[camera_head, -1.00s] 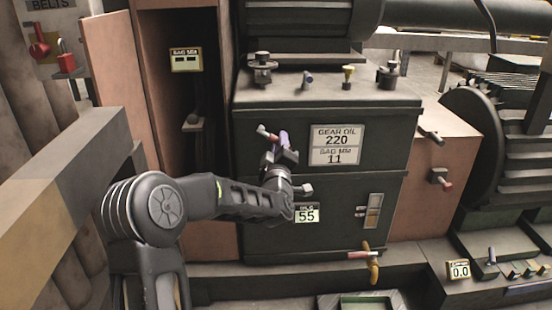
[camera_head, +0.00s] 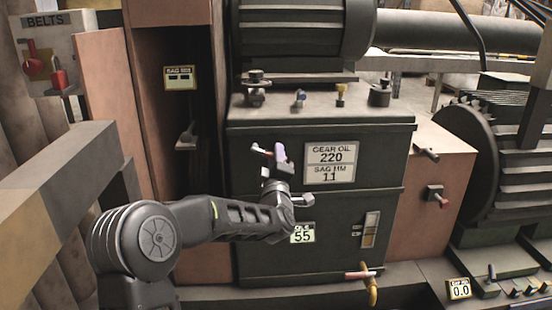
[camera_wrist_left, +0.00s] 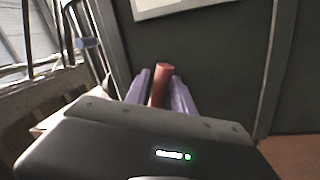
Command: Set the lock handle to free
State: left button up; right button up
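A handle with a red grip (camera_head: 257,148) stands out from the upper front of the dark green gearbox housing, left of the gear oil plate. No label marks it as the lock handle. My left gripper (camera_head: 280,152), with purple fingers, is at this handle. In the left wrist view, the red grip (camera_wrist_left: 159,85) lies between the two purple fingertips (camera_wrist_left: 160,88), one on each side. Its lower end is hidden behind the gripper body. The fingers look close to the grip, but I cannot tell whether they press on it. My right gripper is out of view.
The gear oil plate (camera_head: 330,166) reads 220 and 11. A red-and-yellow handle (camera_head: 370,286) is low on the housing. A BELTS panel (camera_head: 45,50) with red parts stands at upper left.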

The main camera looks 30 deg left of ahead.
pick_arm(q)
jog(key=shift+o, duration=0.9)
jog(key=p+v, duration=0.1)
jog(key=v, duration=0.7)
